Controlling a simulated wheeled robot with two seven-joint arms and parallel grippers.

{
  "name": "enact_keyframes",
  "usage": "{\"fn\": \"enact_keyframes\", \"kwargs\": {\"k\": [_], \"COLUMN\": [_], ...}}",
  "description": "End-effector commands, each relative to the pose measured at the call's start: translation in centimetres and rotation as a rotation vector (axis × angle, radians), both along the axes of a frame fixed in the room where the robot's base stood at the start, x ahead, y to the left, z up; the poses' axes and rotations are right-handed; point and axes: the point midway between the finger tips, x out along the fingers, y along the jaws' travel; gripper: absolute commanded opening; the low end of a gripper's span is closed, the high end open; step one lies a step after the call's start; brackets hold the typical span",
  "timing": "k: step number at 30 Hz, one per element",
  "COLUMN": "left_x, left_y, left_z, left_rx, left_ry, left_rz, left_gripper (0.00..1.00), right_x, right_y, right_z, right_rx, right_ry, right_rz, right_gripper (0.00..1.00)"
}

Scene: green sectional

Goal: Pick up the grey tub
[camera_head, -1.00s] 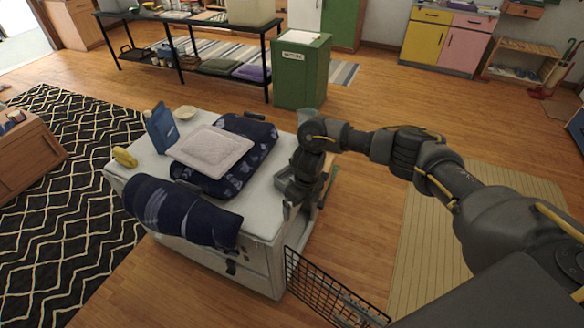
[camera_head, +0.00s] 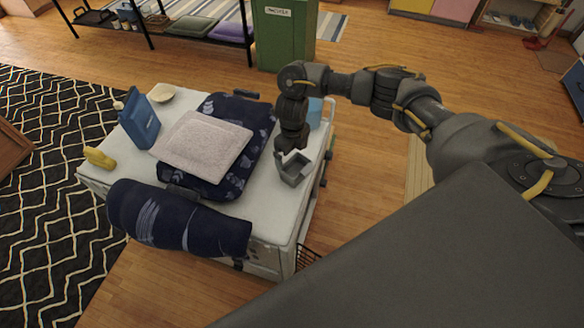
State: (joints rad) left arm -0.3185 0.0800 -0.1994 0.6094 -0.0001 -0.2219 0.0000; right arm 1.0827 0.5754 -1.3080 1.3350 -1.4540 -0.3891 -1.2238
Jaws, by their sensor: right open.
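A small grey tub (camera_head: 295,172) with an open top stands at the right side of the white cabinet top (camera_head: 262,205). My right gripper (camera_head: 292,155) hangs downward over the tub, at its back edge. It is open, but its fingers are small and dark, and I cannot tell whether they touch the tub. My left gripper is not in view.
A light blue object (camera_head: 315,113) stands behind my right wrist. A dark blue patterned cushion (camera_head: 235,183) with a pale folded cloth (camera_head: 202,145) on it lies left of the tub. A rolled dark blue bundle (camera_head: 178,220) lies at the front. A blue bag (camera_head: 140,122), a yellow object (camera_head: 98,157) and a bowl (camera_head: 161,94) are at the left.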

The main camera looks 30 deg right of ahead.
Motion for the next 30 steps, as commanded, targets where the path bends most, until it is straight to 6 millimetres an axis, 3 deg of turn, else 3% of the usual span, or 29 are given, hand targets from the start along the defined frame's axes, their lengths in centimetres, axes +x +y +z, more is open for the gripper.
{"fn": "enact_keyframes", "kwargs": {"k": [4,12,22,30], "left_x": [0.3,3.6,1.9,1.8], "left_y": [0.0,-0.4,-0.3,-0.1], "left_z": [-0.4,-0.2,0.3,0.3], "left_rx": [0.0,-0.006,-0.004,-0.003], "left_ry": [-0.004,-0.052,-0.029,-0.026], "left_rz": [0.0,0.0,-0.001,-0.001], "left_gripper": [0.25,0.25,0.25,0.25], "right_x": [-0.1,0.0,0.5,0.5], "right_y": [-0.2,0.0,0.2,0.2], "right_z": [-2.3,-3.2,-7.4,-8.3], "right_rx": [0.001,0.001,0.0,0.001], "right_ry": [0.001,0.0,0.002,-0.001], "right_rz": [-0.005,-0.001,-0.003,0.0], "right_gripper": [1.0,1.0,1.0,1.0]}}
